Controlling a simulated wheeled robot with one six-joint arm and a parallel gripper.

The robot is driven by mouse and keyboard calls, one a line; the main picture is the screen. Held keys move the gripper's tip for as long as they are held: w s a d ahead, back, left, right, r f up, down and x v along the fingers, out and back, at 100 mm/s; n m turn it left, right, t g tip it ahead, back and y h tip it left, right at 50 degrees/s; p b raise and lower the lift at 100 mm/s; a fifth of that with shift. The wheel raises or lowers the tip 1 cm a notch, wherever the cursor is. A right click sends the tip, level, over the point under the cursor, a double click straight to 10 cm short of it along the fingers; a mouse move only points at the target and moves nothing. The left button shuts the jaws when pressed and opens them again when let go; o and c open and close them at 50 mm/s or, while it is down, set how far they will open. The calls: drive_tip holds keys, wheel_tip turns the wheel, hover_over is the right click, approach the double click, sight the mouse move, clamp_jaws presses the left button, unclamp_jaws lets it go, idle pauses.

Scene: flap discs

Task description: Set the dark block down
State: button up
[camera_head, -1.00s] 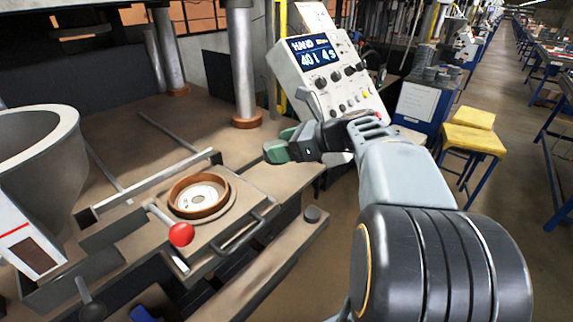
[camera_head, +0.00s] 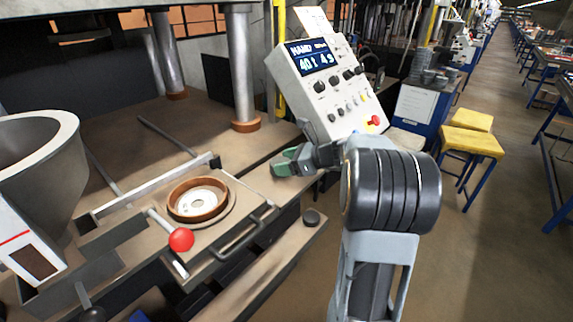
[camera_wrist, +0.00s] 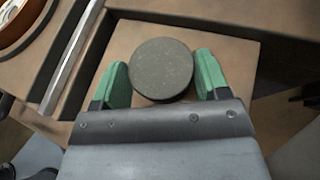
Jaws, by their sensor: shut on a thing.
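My gripper (camera_wrist: 161,74) has green fingertips on either side of a round, flat dark block (camera_wrist: 162,66) in the wrist view, and it is shut on it. The block's flat speckled face is toward the camera. A tan bench surface (camera_wrist: 220,40) lies behind the block; I cannot tell whether the block touches it. The block is not clearly seen there, hidden by the fingers.
A brown ring mould (camera_head: 198,199) with a pale disc (camera_head: 203,198) inside sits left of my gripper. A red-knobbed lever (camera_head: 181,240) stands in front of it. A small dark round piece (camera_head: 311,217) sits at the bench's front ledge. The control box (camera_head: 330,85) stands close behind.

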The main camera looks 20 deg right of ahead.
drive_tip(key=shift+f, duration=0.3)
drive_tip(key=shift+f, duration=0.15)
drive_tip(key=o, duration=1.1)
drive_tip(key=shift+s+d+r, duration=0.15)
drive_tip(key=shift+d+r, duration=0.05)
drive_tip(key=shift+r, duration=0.05)
drive_tip(key=v, duration=1.1)
drive_tip(key=shift+s+d, duration=0.15)
drive_tip(key=shift+s, duration=0.05)
